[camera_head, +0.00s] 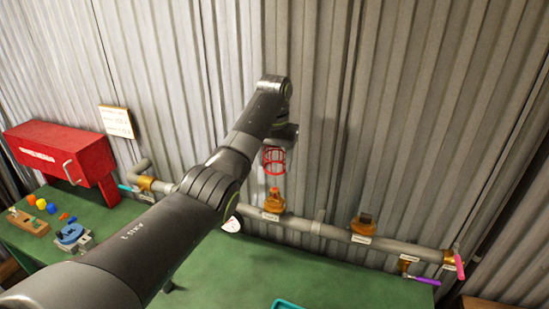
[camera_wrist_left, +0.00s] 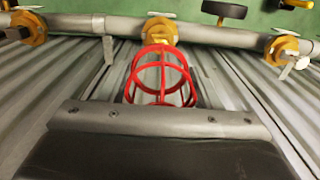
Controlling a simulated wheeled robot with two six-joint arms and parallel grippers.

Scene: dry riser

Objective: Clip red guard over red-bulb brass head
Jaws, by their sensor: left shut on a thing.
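The red guard (camera_head: 274,160) is a small open wire cage. My left gripper (camera_head: 281,137) is shut on it, and it hangs below the jaws. In the head view the guard is a little above a brass head (camera_head: 273,202), with a visible gap between them. This head has an orange-red top; its bulb is too small to make out. In the left wrist view the guard (camera_wrist_left: 160,76) lies in front of the middle brass head (camera_wrist_left: 161,31), partly overlapping it. Its near end is hidden by the jaws. My right gripper is not in view.
A grey pipe (camera_head: 337,233) runs along the corrugated wall and carries another brass head (camera_head: 363,224) to the right. A pink handle (camera_head: 459,266) and purple handle (camera_head: 425,281) are at its right end. A red box (camera_head: 62,150) stands left. The green table has free room in front.

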